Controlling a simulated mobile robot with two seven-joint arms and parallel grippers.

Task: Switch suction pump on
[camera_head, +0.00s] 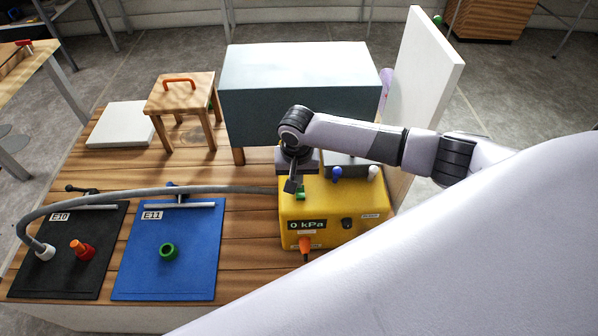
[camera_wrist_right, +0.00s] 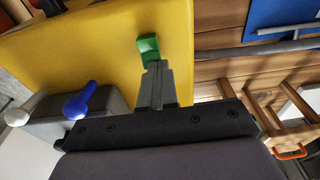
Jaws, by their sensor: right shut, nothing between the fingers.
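The suction pump is a yellow box (camera_head: 333,209) at the right of the wooden table, and its display (camera_head: 307,224) reads 0 kPa. A green rocker switch (camera_head: 301,193) sits on its top and also shows in the right wrist view (camera_wrist_right: 148,47). My right gripper (camera_head: 291,186) is shut and empty, with its fingertips (camera_wrist_right: 154,68) right at the switch. I cannot tell whether they touch it. An orange connector (camera_head: 305,244) and a dark knob (camera_head: 347,223) are on the pump's front. My left gripper is not in view.
A blue lever (camera_head: 336,173) and a white lever (camera_head: 373,173) stand behind the switch. A grey hose (camera_head: 150,191) arcs left over a black mat (camera_head: 50,270) and a blue mat (camera_head: 170,275). A grey-blue box (camera_head: 300,85) and a white panel (camera_head: 425,80) stand behind.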

